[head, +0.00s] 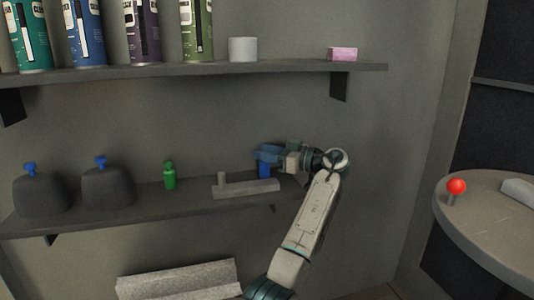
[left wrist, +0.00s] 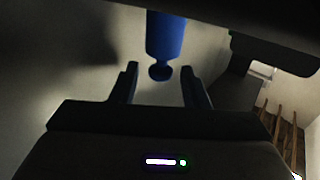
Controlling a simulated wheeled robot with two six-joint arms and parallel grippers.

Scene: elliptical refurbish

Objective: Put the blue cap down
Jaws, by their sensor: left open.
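The blue cap (head: 265,171) stands on the lower shelf (head: 130,219), partly hidden by my left gripper (head: 264,154). In the left wrist view, it is a blue cylinder (left wrist: 166,35) with a narrow neck and a round knob at one end. My left gripper (left wrist: 160,72) is open there, with its two dark fingers apart on either side of the knob. Bare gaps show between the knob and both fingers, so the gripper does not hold it. My right gripper is not in view.
A grey block (head: 245,189) with a short peg lies just left of the blue cap. A green bottle-like piece (head: 169,177) and two dark lumps with blue tops (head: 108,188) stand further left. The upper shelf (head: 200,71) holds several cans. A round table (head: 480,225) is at right.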

